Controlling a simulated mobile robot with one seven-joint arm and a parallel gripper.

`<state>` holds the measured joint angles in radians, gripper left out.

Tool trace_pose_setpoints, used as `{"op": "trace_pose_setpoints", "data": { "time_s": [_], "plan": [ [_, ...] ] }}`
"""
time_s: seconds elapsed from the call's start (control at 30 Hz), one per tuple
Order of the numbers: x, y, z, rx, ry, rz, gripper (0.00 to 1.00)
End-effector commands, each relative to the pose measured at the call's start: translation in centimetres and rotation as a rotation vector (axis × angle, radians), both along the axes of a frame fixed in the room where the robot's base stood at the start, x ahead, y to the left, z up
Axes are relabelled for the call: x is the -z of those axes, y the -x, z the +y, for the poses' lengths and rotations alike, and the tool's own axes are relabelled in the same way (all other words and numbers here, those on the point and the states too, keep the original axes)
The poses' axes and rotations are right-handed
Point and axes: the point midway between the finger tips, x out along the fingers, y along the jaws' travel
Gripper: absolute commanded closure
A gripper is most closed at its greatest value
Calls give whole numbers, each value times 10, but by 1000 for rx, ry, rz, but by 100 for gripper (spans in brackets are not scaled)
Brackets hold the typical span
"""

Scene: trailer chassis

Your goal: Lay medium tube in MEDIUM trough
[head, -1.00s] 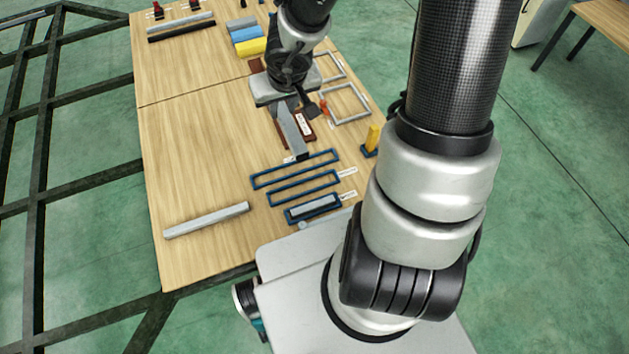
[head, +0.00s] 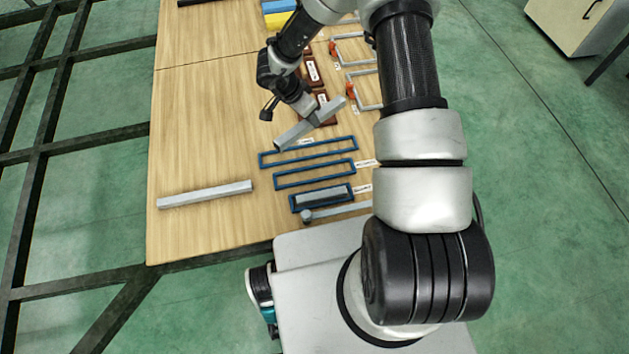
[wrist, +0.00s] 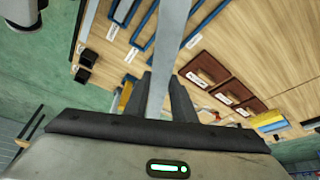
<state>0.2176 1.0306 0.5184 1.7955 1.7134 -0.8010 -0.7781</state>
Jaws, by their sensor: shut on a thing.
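My gripper (head: 308,117) is shut on a grey square tube (head: 290,136), held slantwise just beyond the blue troughs. The tube runs up between the fingers in the wrist view (wrist: 165,45); my gripper (wrist: 168,88) also shows there. Three blue open-framed troughs lie side by side in the head view. The farthest and longest (head: 310,158) and the middle one (head: 316,181) look empty. The nearest and shortest (head: 325,206) has a short grey tube (head: 322,195) in it. The trough labels are too small to read.
A longer grey tube (head: 205,194) lies on the wooden table (head: 200,110) at the left. Brown label-bearing blocks (head: 313,70) and grey frames (head: 366,90) lie beyond the troughs. Yellow and blue blocks stand farther back. The left middle of the table is clear.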

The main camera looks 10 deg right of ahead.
Motion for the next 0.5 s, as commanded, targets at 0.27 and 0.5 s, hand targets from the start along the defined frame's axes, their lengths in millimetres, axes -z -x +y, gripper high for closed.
{"op": "trace_pose_setpoints", "data": {
  "time_s": [0.27, 0.5],
  "plan": [
    [124, 5, -2, 362, -2, 3, 100],
    [163, 11, -5, 495, -1, -1, 100]
  ]
}}
